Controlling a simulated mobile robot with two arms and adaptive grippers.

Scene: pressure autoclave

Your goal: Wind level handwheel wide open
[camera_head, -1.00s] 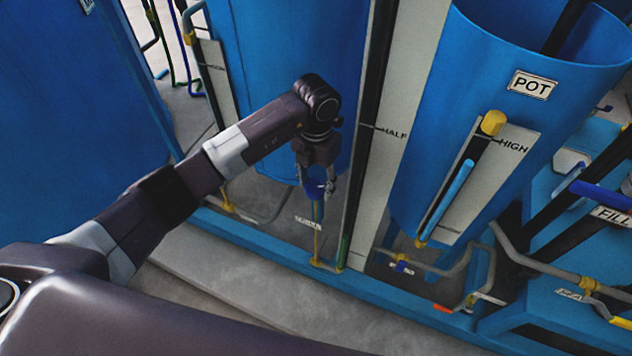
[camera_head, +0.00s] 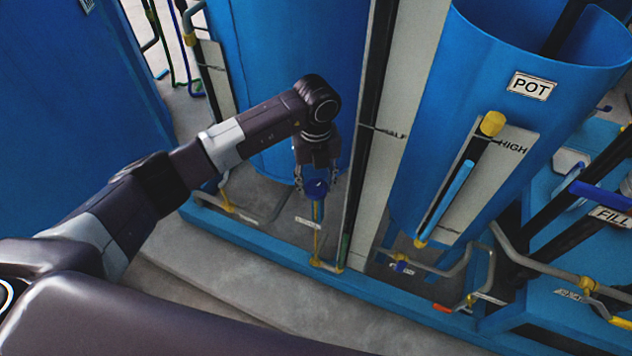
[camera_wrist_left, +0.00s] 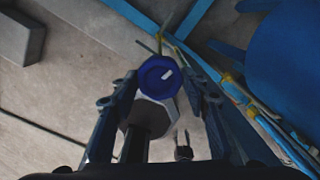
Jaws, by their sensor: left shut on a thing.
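The level handwheel is a small round blue wheel (camera_head: 316,191) with a white mark on its top, on a thin upright stem beside the tall gauge board. In the left wrist view the wheel (camera_wrist_left: 158,76) shows between the two fingers. My left gripper (camera_head: 315,184) points down over the wheel from above, its fingers on either side and shut on it. The exact finger contact is too small to see. A small white label (camera_head: 308,222) hangs by the stem, its text hard to read. My right gripper is not in view.
Behind is a blue tank (camera_head: 290,60). The blue POT vessel (camera_head: 480,90) with its HIGH gauge (camera_head: 480,180) is further right. Pipes and a blue base rail (camera_head: 400,290) run low in front.

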